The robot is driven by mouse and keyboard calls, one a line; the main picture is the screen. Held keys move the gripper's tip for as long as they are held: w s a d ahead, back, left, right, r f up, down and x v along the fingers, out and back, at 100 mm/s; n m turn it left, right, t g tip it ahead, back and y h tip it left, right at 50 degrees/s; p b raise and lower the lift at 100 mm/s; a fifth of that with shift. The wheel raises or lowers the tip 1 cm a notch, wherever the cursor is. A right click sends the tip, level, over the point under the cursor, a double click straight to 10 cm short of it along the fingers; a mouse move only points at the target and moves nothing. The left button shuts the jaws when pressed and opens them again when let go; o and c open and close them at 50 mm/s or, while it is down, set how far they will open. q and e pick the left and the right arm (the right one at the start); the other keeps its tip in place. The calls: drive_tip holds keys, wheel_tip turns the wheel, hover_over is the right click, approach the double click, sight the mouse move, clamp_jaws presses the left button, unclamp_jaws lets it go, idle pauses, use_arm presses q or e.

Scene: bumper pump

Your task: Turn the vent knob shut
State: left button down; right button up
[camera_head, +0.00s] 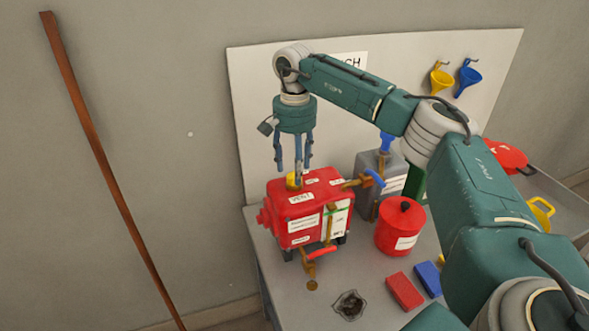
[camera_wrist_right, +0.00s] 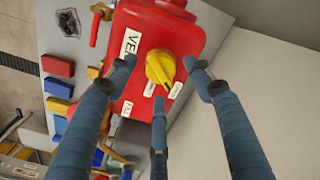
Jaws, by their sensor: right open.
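The red tank (camera_head: 307,208) stands on the left part of the grey bench. Its yellow vent knob (camera_wrist_right: 160,68) sits on the tank top beside a white label reading "VEN…" in the right wrist view; in the head view the knob (camera_head: 292,181) is partly hidden behind a finger. My right gripper (camera_head: 296,170) points down just above the tank top. Its three blue fingers are spread open around the knob and look apart from it. The right gripper (camera_wrist_right: 160,85) holds nothing. My left gripper is not in view.
A red round can (camera_head: 401,228), a grey can (camera_head: 372,170) and a brass valve with a blue handle (camera_head: 374,178) stand right of the tank. Red (camera_head: 404,291) and blue (camera_head: 428,278) blocks and a drain hole (camera_head: 350,305) lie in front. A white backboard (camera_head: 250,120) rises behind.

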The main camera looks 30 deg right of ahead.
drive_tip(key=shift+f, duration=1.3)
drive_tip(key=shift+a, duration=0.1)
drive_tip(key=c, duration=1.2)
drive_tip(key=shift+m, duration=0.4)
drive_tip(key=m, duration=0.4)
drive_tip(key=shift+m, duration=0.3)
drive_tip(key=m, duration=0.4)
drive_tip(key=shift+m, duration=0.3)
drive_tip(key=shift+r, duration=0.1)
